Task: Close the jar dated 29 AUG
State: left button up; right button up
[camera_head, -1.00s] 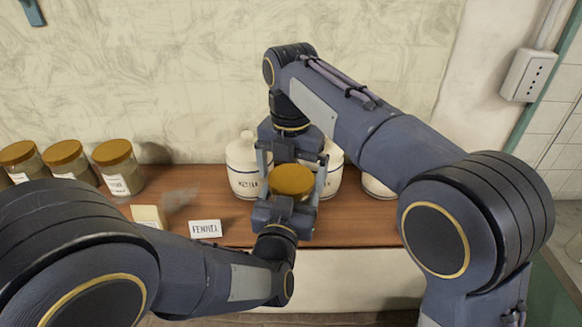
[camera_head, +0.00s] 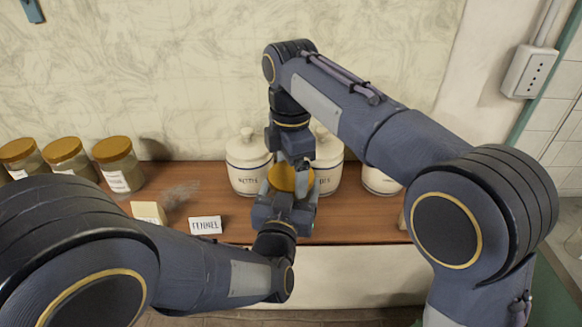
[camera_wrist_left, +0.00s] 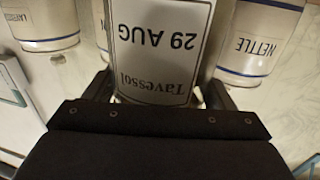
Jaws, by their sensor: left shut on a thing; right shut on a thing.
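The jar dated 29 AUG (camera_wrist_left: 160,45) fills the middle of the left wrist view. Its white label reads "Tavessol 29 AUG" and appears upside down. My left gripper (camera_head: 286,205) is shut on the jar, with a finger on each side of it. In the head view the jar's body is mostly hidden by my left gripper. The round mustard-coloured lid (camera_head: 290,179) is above my left gripper. My right gripper (camera_head: 293,164) points down from above and is shut on the lid. Whether the lid is fully seated on the jar cannot be seen.
White canisters stand behind the grippers: one marked NETTLE (camera_head: 247,172), another (camera_head: 327,172) beside it, and a third (camera_head: 378,183) further right. Several mustard-lidded jars (camera_head: 121,176) stand at the left. A FENNEL card (camera_head: 205,225) and a pale yellow block (camera_head: 148,212) are near the shelf's front.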

dwell(0.3)
jog(key=o, duration=1)
jog(key=shift+o, duration=0.2)
jog(key=shift+s, duration=0.1)
jog(key=shift+r, duration=2.3)
